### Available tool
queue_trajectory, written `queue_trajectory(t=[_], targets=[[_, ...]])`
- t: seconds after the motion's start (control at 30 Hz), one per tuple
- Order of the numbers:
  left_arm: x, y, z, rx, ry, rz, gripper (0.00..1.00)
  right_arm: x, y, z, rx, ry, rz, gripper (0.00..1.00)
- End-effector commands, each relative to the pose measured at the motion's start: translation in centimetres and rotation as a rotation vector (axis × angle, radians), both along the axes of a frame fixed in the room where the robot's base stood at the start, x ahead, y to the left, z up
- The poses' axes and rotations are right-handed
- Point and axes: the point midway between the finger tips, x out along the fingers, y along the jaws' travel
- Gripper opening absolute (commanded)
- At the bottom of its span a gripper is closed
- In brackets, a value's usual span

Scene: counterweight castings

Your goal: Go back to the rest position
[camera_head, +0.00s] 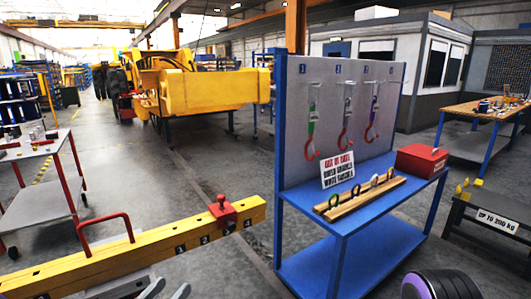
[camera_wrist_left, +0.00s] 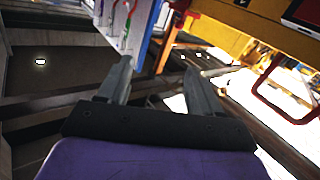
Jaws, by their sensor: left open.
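My left gripper (camera_head: 166,290) shows only as two grey fingertips at the bottom edge of the head view, just below the yellow beam (camera_head: 60,270). In the left wrist view the gripper (camera_wrist_left: 158,72) has its two grey fingers apart with nothing held between them. The beam carries a red handle (camera_head: 105,226) and a red block with a knob (camera_head: 224,214), and it also shows at the upper right of the wrist view (camera_wrist_left: 235,38). My right gripper is out of view.
A blue rack (camera_head: 345,245) stands right of the beam, with hooks (camera_head: 312,120) on its panel, a sign (camera_head: 337,170), a wooden strip of rings (camera_head: 345,208) and a red box (camera_head: 421,160). A red-framed cart (camera_head: 45,200) stands at left. Open floor lies between.

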Motion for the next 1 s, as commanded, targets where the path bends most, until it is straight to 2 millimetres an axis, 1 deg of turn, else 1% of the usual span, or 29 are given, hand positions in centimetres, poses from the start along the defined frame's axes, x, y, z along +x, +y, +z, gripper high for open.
queue_trajectory(t=[0.1, 0.17, 0.27, 0.33, 0.47, 0.57, 0.6, 0.63, 0.67, 0.7, 0.77, 0.8, 0.9, 1.0], targets=[[0.3, 1.1, -1.0, -0.06, 0.07, 0.068, 0.65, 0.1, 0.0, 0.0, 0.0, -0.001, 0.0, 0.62], [0.3, 1.8, -2.0, -0.09, 0.119, 0.109, 0.65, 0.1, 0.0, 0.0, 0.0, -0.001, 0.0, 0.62], [-0.2, 3.0, -4.8, -0.141, 0.229, 0.193, 0.65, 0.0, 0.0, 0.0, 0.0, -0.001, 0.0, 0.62], [-0.9, 3.8, -7.2, -0.171, 0.315, 0.259, 0.65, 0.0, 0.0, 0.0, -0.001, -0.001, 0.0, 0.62], [-3.2, 5.3, -12.3, -0.211, 0.485, 0.391, 0.65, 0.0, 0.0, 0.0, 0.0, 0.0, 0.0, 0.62], [-6.4, 6.5, -17.0, -0.221, 0.632, 0.512, 0.65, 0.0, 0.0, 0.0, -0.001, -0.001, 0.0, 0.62], [-8.1, 7.1, -19.1, -0.218, 0.698, 0.566, 0.65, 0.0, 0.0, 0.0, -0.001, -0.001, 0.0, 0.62], [-9.7, 7.4, -20.7, -0.211, 0.751, 0.609, 0.65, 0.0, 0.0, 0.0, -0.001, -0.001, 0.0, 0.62], [-11.5, 7.8, -22.3, -0.2, 0.804, 0.654, 0.65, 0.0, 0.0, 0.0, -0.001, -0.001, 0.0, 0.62], [-14.1, 8.3, -24.4, -0.175, 0.877, 0.708, 0.65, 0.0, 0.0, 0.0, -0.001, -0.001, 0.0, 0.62], [-18.0, 8.8, -27.0, -0.121, 0.97, 0.767, 0.65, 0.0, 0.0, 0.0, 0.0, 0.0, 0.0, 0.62], [-20.4, 9.0, -28.3, -0.079, 1.024, 0.786, 0.65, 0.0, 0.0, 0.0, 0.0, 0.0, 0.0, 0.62], [-24.7, 8.8, -30.4, -0.003, 1.12, 0.78, 0.65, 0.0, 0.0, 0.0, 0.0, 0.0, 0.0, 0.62], [-26.8, 8.8, -31.2, 0.025, 1.166, 0.771, 0.65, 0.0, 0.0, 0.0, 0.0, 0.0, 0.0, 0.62]])
